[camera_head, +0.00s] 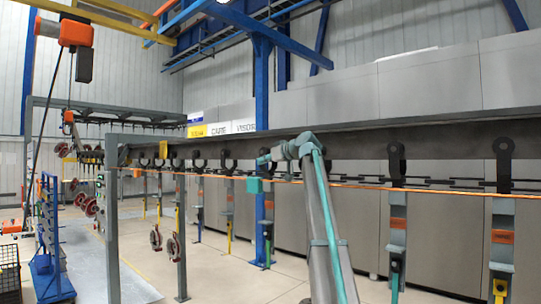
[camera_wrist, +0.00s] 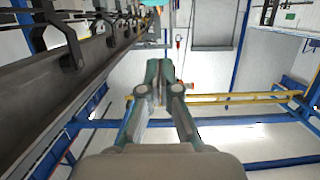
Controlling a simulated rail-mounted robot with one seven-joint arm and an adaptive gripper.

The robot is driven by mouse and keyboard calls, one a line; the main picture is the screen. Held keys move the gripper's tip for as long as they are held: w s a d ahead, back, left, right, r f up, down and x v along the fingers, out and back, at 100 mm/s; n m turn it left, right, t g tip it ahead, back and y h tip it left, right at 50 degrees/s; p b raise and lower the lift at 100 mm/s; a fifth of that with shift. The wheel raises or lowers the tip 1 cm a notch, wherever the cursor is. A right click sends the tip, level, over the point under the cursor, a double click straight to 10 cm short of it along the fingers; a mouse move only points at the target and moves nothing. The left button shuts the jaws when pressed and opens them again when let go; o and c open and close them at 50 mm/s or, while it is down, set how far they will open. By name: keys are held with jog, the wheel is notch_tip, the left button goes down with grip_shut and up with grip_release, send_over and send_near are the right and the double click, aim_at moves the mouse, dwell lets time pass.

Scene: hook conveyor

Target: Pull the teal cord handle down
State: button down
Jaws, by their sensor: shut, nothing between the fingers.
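The teal handle (camera_head: 254,185) is a small block on the thin orange cord (camera_head: 350,184) that runs along the front of the conveyor in the head view. My gripper (camera_head: 261,160) appears just above the handle in that view, with a small gap between them; their depth apart is hard to judge. In the wrist view my gripper (camera_wrist: 161,84) has its fingertips together with nothing held.
A dark overhead conveyor rail (camera_head: 440,143) carries several hooks with hanging straps (camera_head: 397,230) behind the cord. A blue column (camera_head: 262,80) stands behind my gripper. A blue rack (camera_head: 50,240) and an orange hoist (camera_head: 76,33) are at the left.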

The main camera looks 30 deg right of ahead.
aim_at(255, 185)
jog(key=p+x, duration=0.1)
jog(key=x, duration=0.2)
jog(key=shift+w+a, duration=0.15)
jog(key=shift+w, duration=0.2)
notch_tip(255, 185, down, 2)
jog(key=shift+s+f+p, duration=0.15)
jog(key=shift+f+p, duration=0.1)
jog(key=shift+p, duration=0.55)
jog(key=shift+f, duration=0.85)
